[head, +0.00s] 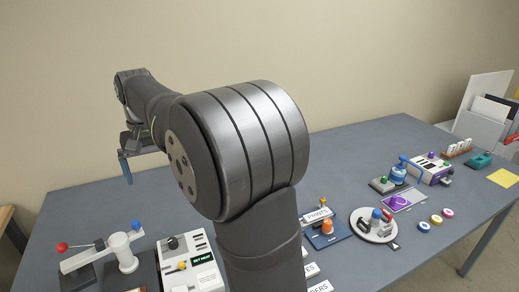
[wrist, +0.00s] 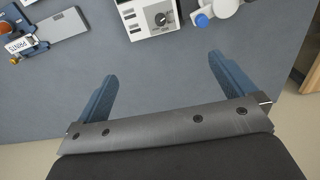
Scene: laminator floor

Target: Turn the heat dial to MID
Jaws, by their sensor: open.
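The heat dial is a dark round knob (head: 173,243) on a white control box (head: 205,274) at the front of the table, with a dark "SET HEAT" label beside it. In the wrist view the dial (wrist: 161,18) sits on a dark square plate near the top edge, its pointer slanted. I cannot read its setting or the marks around it. My gripper (head: 125,168) is over the far left part of the table in the head view. In the wrist view my gripper (wrist: 161,66) is open and empty, apart from the dial. My arm hides part of the table.
A white lever device (head: 124,252) with red and blue knobs stands left of the control box. The "PRINTS" tray (head: 338,230), a round white plate (head: 362,236) and several colourful gadgets stand to the right. The table below my gripper is bare.

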